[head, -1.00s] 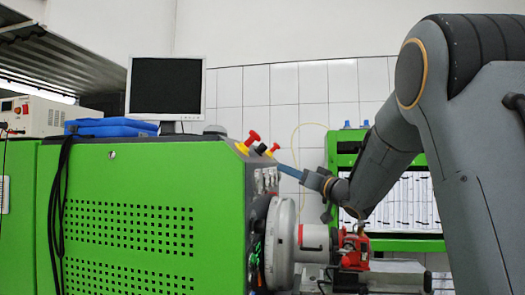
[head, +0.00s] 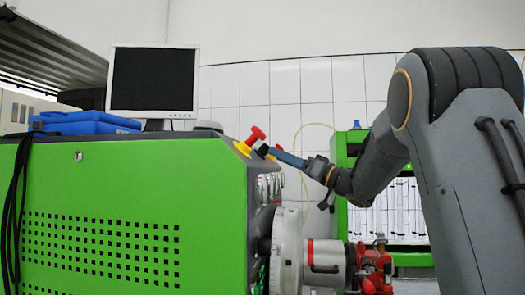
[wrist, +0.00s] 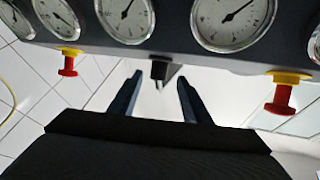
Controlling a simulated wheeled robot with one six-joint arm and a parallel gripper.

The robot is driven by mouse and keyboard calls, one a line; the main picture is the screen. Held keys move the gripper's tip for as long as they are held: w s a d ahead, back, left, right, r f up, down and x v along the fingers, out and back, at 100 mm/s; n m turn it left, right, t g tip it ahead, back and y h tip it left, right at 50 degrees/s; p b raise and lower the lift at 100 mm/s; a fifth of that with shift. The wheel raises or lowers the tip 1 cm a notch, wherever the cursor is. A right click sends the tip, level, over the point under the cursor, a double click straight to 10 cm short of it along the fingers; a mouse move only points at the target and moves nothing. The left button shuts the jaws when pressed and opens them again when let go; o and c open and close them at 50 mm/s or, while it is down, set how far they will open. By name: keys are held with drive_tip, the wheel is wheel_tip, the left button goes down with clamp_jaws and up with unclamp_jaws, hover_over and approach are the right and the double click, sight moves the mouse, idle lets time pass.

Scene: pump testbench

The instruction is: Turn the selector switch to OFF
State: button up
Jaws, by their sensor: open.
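The selector switch is the small black knob (wrist: 159,70) under the gauge panel in the wrist view. It also shows in the head view (head: 263,150), beside a red button on the green bench's sloped edge. My gripper (wrist: 160,84) is open, with one dark finger on each side of the switch in the picture. Nothing is between the fingers except the end of the switch near the tips; contact cannot be told. In the head view my gripper (head: 279,154) reaches the switch from the right. The switch's marking and setting are not readable.
Two red push buttons with yellow collars flank the switch, left (wrist: 68,62) and right (wrist: 281,93). A row of round gauges (wrist: 126,16) is close by. In the head view, a monitor (head: 154,82) and blue case (head: 83,122) rest on the green bench (head: 130,190).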

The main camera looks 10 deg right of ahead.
sight(265, 149)
drive_tip(key=shift+p+x, duration=1.05)
drive_tip(key=shift+x, duration=2.35)
drive_tip(key=shift+d, duration=0.1)
drive_tip(key=c, duration=1)
